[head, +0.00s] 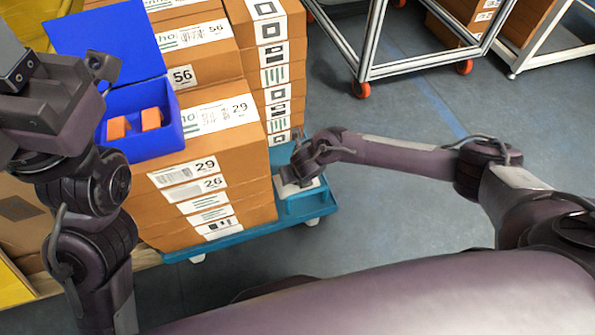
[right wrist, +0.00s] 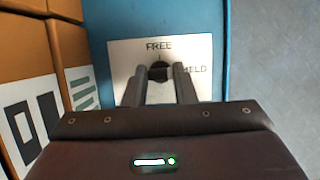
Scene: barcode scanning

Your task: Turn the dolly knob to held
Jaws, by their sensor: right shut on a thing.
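The dark knob (right wrist: 158,71) sits on a pale plate (right wrist: 122,62) marked FREE above it and HELD to its right. The plate is on the blue dolly (head: 248,231), at the corner beside the stacked boxes. My right gripper (right wrist: 159,88) is shut on the knob, one finger on each side. In the head view my right gripper (head: 304,172) is low over that corner and hides the knob. The fingers partly cover the knob, so its exact pointing is hard to tell. My left gripper (head: 60,85) is raised at the far left, its fingers unclear.
Orange-brown boxes (head: 222,190) are stacked on the dolly, close to the left of the plate. An open blue bin (head: 165,144) with small orange items stands on top. A wheeled metal rack (head: 365,60) is behind. The grey floor (head: 400,215) to the right is clear.

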